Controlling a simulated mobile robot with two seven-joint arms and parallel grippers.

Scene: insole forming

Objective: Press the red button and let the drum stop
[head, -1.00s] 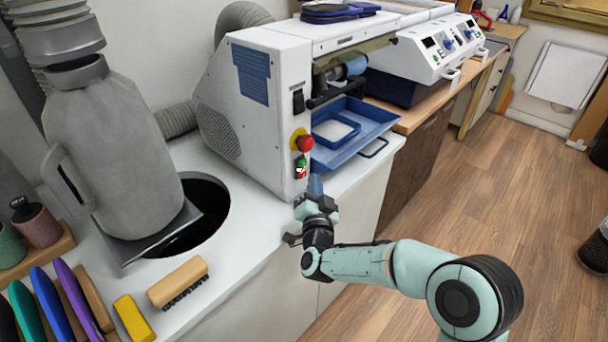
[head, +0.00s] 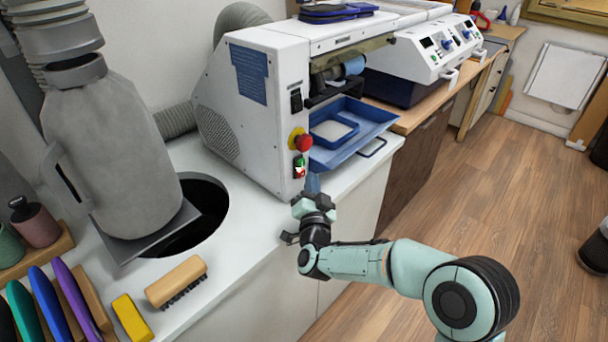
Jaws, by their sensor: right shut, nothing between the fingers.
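The red button (head: 304,143) is a round mushroom knob on a yellow base, on the front end face of the white machine (head: 262,110). Just below it is a small switch (head: 299,166) with green and red parts. The drum (head: 345,68) seems to be the roller with a blue end in the machine's opening; whether it turns I cannot tell. My left gripper is out of view.
A blue tray (head: 378,133) sticks out of the machine to the right of the button. A grey suction hood (head: 105,150) stands over a dark round hole at left. A wooden brush (head: 177,281) and yellow block (head: 132,318) lie on the white counter.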

